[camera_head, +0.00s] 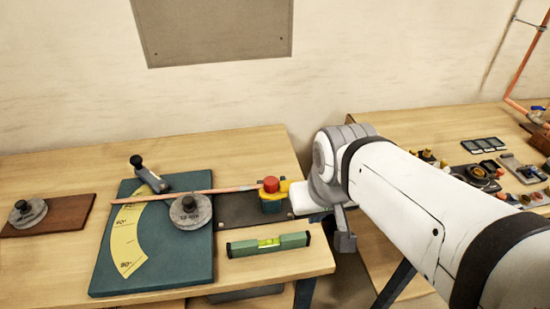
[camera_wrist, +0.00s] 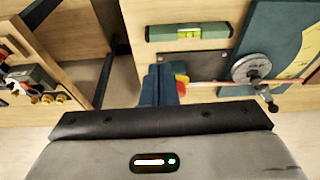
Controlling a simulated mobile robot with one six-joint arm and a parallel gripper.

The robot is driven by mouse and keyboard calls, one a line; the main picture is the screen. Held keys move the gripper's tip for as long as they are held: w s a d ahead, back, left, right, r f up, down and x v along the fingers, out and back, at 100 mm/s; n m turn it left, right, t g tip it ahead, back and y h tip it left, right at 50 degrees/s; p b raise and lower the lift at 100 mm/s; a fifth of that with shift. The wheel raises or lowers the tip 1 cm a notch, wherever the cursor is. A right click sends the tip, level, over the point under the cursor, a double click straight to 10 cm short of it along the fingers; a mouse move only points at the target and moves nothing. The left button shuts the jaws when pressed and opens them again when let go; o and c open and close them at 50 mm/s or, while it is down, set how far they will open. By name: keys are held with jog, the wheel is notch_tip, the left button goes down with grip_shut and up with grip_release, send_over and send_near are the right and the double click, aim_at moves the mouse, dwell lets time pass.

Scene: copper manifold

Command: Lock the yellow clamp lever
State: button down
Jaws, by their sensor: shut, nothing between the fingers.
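The yellow clamp lever (camera_head: 284,187) is at the right end of the copper tube, beside a red knob (camera_head: 271,184) on a blue clamp body (camera_head: 271,206). The lever's exact angle is hard to read. My gripper (camera_head: 343,240) is just right of the clamp, partly hidden by my wrist. It is shut and empty. I cannot tell whether any part of it touches the clamp.
A teal bending board (camera_head: 105,265) with a yellow scale and a grey disc (camera_head: 190,211) carries the copper tube (camera_head: 170,194). A green level (camera_head: 268,245) lies in front of the clamp. A second bench (camera_head: 430,125) with small parts stands right, across a gap.

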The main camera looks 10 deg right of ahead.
jog(key=b, duration=0.6)
send_near(280, 186)
jog(key=s+d+f, duration=0.2)
jog(key=s+f, duration=0.2)
jog(key=f, duration=0.1)
jog(key=shift+w+f+p, duration=0.1)
jog(key=shift+w+f, duration=0.25)
jog(key=shift+w, duration=0.35)
jog(key=shift+w+f+p, duration=0.15)
jog(key=shift+w+f, duration=0.2)
jog(key=shift+w, duration=0.3)
jog(key=shift+w+f+p, duration=0.1)
jog(key=shift+w+f, duration=0.25)
jog(key=shift+w, duration=0.35)
jog(key=shift+a, duration=0.1)
